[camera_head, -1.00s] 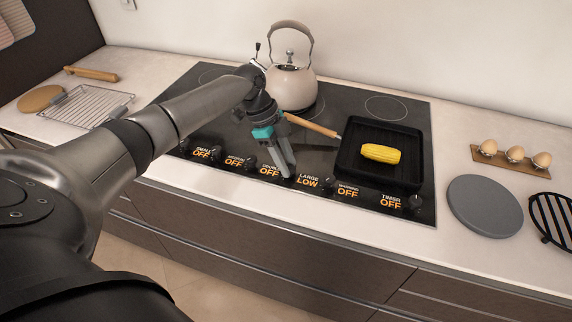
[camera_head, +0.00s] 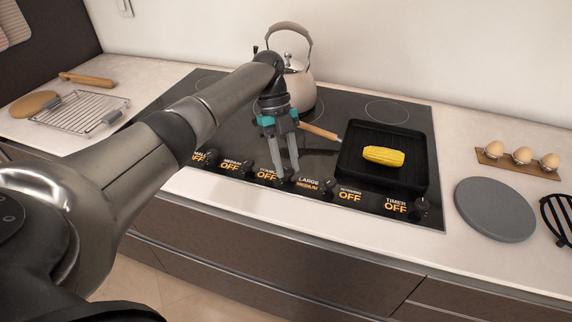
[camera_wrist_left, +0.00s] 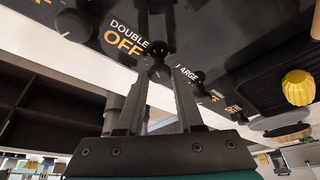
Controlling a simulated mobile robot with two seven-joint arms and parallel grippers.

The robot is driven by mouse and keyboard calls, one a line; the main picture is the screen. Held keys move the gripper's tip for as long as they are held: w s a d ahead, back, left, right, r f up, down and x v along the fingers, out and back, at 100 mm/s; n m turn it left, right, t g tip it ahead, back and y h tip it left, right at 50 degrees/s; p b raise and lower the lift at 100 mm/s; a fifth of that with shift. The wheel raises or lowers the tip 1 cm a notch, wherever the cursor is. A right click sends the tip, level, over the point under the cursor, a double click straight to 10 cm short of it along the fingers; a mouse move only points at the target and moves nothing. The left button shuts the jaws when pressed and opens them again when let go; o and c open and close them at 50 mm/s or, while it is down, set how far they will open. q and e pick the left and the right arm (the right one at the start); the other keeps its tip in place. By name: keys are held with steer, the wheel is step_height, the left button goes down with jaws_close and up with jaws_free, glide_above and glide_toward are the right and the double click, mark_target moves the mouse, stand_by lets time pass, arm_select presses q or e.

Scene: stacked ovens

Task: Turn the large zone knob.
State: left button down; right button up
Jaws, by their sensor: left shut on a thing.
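The large zone knob (camera_wrist_left: 159,72) is a small dark round knob on the front strip of the black cooktop (camera_head: 345,110), between the DOUBLE and LARGE labels. The LARGE display (camera_head: 307,184) reads MEDIUM. My left gripper (camera_head: 287,170) points down at this knob, with its two grey fingers on either side of it. In the left wrist view the knob sits between the fingers, and they are shut on it. In the head view the fingers mostly hide the knob. My right gripper is not in view.
A kettle (camera_head: 297,85) stands behind the gripper. A black square pan (camera_head: 360,140) holding corn (camera_head: 383,156) lies to the right, its wooden handle (camera_head: 318,131) near the fingers. Other knobs, such as the timer knob (camera_head: 421,205), line the front strip. The DOUBLE display reads OFF.

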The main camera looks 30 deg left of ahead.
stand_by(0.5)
arm_select(q)
steer(key=c, duration=0.6)
jaws_free()
steer(key=shift+o, duration=0.2)
steer(key=shift+r, duration=0.1)
steer(key=p+v, duration=0.2)
steer(key=v, duration=1.3)
steer(key=shift+w+d, duration=0.1)
steer(key=shift+w, duration=0.05)
